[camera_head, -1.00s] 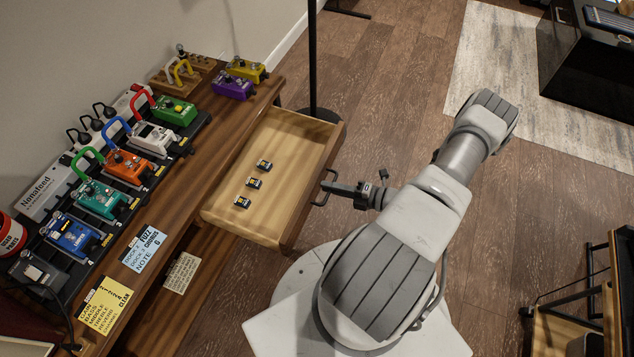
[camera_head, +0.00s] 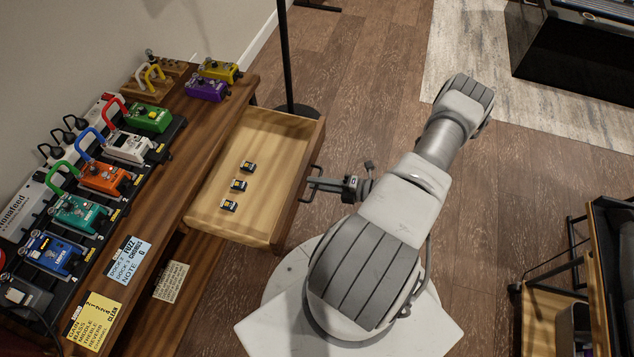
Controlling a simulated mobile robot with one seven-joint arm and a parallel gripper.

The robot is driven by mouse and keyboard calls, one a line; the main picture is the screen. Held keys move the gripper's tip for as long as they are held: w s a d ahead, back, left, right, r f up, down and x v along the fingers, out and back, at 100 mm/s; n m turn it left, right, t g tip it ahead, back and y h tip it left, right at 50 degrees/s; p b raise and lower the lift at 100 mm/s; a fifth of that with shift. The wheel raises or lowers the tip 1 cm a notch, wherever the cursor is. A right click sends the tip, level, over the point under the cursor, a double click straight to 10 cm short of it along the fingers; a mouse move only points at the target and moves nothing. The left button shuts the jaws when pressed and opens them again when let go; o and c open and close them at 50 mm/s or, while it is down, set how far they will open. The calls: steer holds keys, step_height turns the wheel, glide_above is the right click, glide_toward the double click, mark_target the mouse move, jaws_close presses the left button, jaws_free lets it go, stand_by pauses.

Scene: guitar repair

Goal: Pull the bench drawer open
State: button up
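The bench drawer (camera_head: 222,218) is a pale wooden box. It stands well out from the brown bench (camera_head: 188,150), with its open top showing three small dark items (camera_head: 238,185) inside. Its dark bar handle (camera_head: 314,176) is on the front, facing right. My gripper (camera_head: 312,185) is at the handle, coming from the right. Its thin fingers appear spread apart, with a gap between them, and their tips overlap the handle. I cannot tell whether they touch it.
Pedals on a dark board (camera_head: 150,170) and paper notes (camera_head: 95,318) cover the bench top. A black stand pole (camera_head: 286,60) rises behind the drawer. A shelf cart (camera_head: 555,285) stands at the right. Wooden floor (camera_head: 365,75) is clear behind my arm.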

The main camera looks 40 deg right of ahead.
steer(key=p+v, duration=0.2)
steer(key=v, duration=1.5)
steer(key=shift+s, duration=0.1)
steer(key=w+a+r+n+g+h, duration=0.1)
steer(key=w+a+r+n+g, duration=0.3)
steer(key=r+n, duration=0.55)
steer(key=w+a+r+n+g+h, duration=0.1)
steer(key=w+a+r+n+g, duration=0.4)
steer(key=r+n, duration=0.45)
steer(key=w+a+r+n+g+h, duration=0.1)
steer(key=w+a+r+n+g, duration=0.3)
steer(key=r+n, duration=0.6)
steer(key=s+a+r+n+t+h+p, duration=0.1)
steer(key=a+r+n+h, duration=0.2)
steer(key=a+r+n, duration=0.4)
steer(key=s+a+r+n+t+h, duration=0.1)
steer(key=a+r+n+h, duration=0.25)
steer(key=r, duration=0.55)
steer(key=s+a+r+n+t+b, duration=0.1)
steer(key=s+a+r+n+t, duration=0.1)
steer(key=s+a+n+t, duration=0.4)
step_height(320, 180, up, 19)
steer(key=d+n+g+p, duration=0.1)
steer(key=g+p, duration=0.1)
steer(key=p, duration=1.7)
steer(key=shift+s+d, duration=0.35)
steer(key=shift+s, duration=0.1)
